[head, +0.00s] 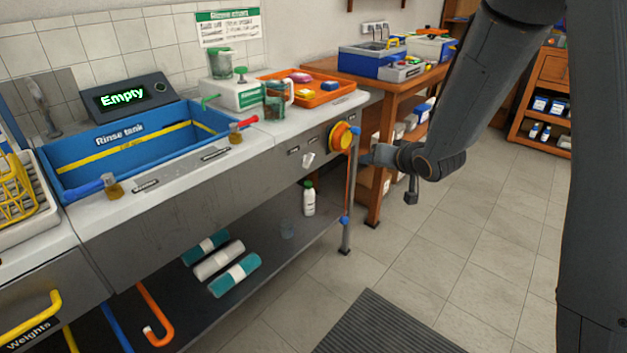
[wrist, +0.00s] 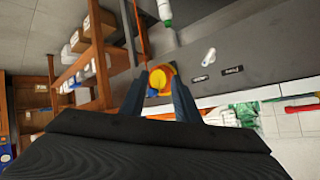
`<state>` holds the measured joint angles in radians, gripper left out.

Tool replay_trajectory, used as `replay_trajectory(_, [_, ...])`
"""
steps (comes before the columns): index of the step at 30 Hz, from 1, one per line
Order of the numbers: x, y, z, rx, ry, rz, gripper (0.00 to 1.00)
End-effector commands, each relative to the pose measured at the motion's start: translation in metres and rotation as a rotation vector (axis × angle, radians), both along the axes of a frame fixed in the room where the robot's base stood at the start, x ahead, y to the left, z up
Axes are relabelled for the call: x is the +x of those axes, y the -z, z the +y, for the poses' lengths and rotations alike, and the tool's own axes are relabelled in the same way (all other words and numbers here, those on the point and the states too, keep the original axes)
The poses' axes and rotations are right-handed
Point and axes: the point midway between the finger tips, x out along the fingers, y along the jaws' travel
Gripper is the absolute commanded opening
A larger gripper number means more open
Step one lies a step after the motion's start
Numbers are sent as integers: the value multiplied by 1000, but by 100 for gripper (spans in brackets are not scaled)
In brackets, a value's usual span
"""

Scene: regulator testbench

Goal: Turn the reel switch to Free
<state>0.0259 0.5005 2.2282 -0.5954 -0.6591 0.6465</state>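A small white switch lever (head: 308,160) sits on the grey front panel of the bench, below two small dark labels too small to read. It also shows in the wrist view (wrist: 208,56), tilted beside the labels. I cannot tell which setting it points to. The round yellow-orange reel (head: 342,136) is at the panel's right end, right of the switch. My gripper (head: 370,158) is just right of the reel in the head view. In the wrist view my gripper (wrist: 158,78) has its two fingers apart, with the reel (wrist: 160,82) seen between them and nothing held.
The blue rinse tank (head: 75,178) and the orange tray (head: 325,97) are on the bench top. A metal bench leg (head: 347,232) stands below the reel. A wooden table (head: 376,200) is behind my gripper.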

Motion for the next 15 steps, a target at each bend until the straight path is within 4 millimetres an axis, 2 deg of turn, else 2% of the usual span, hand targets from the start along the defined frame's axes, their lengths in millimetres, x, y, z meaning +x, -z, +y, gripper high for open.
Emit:
replay_trajectory(1, [17, 24, 13, 61, -34, -38, 29])
replay_trajectory(3, [33, 36, 34, 162, -92, -92, 29])
replay_trajectory(6, [47, 51, 62, 309, -178, -146, 29])
replay_trajectory(10, [51, 65, 88, 475, -280, -180, 29])
replay_trajectory(15, [47, 73, 105, 609, -366, -191, 29])
